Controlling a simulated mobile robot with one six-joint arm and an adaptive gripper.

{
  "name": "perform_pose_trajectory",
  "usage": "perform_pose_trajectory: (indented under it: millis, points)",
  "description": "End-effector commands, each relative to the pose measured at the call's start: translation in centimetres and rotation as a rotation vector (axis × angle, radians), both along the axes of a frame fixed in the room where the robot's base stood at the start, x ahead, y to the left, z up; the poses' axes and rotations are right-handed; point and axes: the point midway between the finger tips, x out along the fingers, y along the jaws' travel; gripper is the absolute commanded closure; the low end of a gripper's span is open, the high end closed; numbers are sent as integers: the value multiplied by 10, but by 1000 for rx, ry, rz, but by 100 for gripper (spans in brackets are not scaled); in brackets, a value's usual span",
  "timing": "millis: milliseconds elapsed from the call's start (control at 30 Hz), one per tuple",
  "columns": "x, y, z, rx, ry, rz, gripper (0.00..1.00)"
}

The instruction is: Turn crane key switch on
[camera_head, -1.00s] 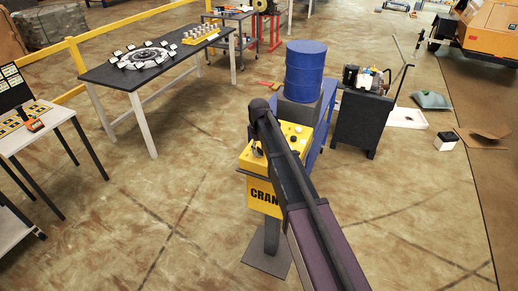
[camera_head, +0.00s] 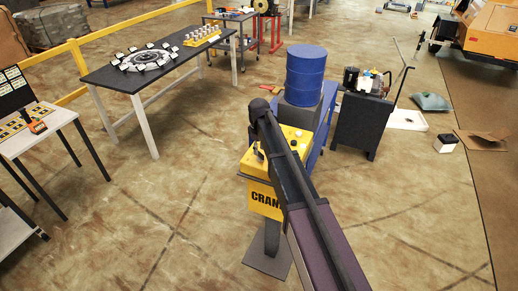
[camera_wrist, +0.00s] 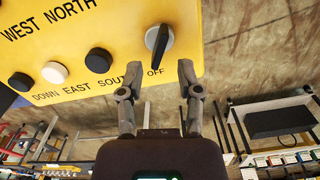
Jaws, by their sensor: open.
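The yellow crane control box (camera_head: 263,197) stands on a dark pedestal in the head view, with my arm crossing over its right part. In the wrist view its yellow panel (camera_wrist: 120,40) fills the upper left. The black key switch (camera_wrist: 158,46) sits near the panel's right edge, with the word OFF printed below it; its knob is tilted slightly from upright. My gripper (camera_wrist: 158,80) is open, its two fingers pointing at the panel. The fingertips are just below the knob, one on either side of the OFF label, with nothing between them. I cannot tell whether they touch the panel.
Black and white buttons (camera_wrist: 54,72) sit left of the switch on the panel. A blue barrel (camera_head: 304,72) stands behind the box, and a dark cart (camera_head: 362,122) is to its right. A black-topped table (camera_head: 125,75) stands back left. The floor left of the box is clear.

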Motion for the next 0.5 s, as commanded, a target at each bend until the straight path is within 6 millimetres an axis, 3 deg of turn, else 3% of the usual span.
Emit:
perform_pose_trajectory:
  millis: [500]
  points:
    - [0,0,49,0,0,-1,54]
